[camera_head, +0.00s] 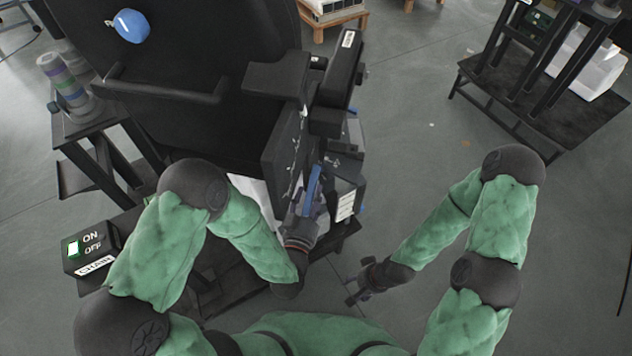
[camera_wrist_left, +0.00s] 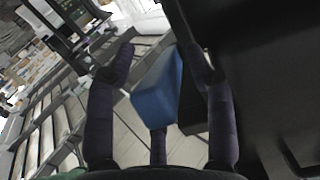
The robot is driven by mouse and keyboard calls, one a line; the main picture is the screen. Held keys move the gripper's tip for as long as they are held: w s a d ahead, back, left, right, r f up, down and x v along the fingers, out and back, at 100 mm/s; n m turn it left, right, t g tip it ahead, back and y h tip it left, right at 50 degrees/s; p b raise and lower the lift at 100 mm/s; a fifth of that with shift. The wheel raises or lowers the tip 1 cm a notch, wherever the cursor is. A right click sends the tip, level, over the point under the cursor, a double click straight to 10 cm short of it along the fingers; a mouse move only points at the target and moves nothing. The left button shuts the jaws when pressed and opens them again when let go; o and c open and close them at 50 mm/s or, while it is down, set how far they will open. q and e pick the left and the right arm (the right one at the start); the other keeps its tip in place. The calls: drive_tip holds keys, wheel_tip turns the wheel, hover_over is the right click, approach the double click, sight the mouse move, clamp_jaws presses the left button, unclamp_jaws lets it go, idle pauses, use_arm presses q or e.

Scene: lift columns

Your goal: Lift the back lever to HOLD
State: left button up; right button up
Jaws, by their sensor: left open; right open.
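A blue lever handle (camera_head: 315,183) stands at the side of the large black machine (camera_head: 190,120). In the left wrist view the blue handle (camera_wrist_left: 158,88) lies between the spread fingers of my left gripper (camera_wrist_left: 165,78), with gaps visible on the left side. In the head view my left gripper (camera_head: 306,203) is at the handle's lower end, open. Whether a finger touches the handle I cannot tell. No HOLD marking is readable. My right gripper (camera_head: 361,287) is open and empty, low over the floor, apart from the machine.
A dark cart with a white bin (camera_head: 580,65) stands at the upper right.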

use_arm(q)
drive_tip(key=shift+w, duration=0.3)
use_arm(e)
drive_tip(key=shift+w, duration=0.5)
use_arm(q)
clamp_jaws()
drive_tip(key=shift+r, duration=0.1)
use_arm(e)
drive_tip(key=shift+r, duration=0.15)
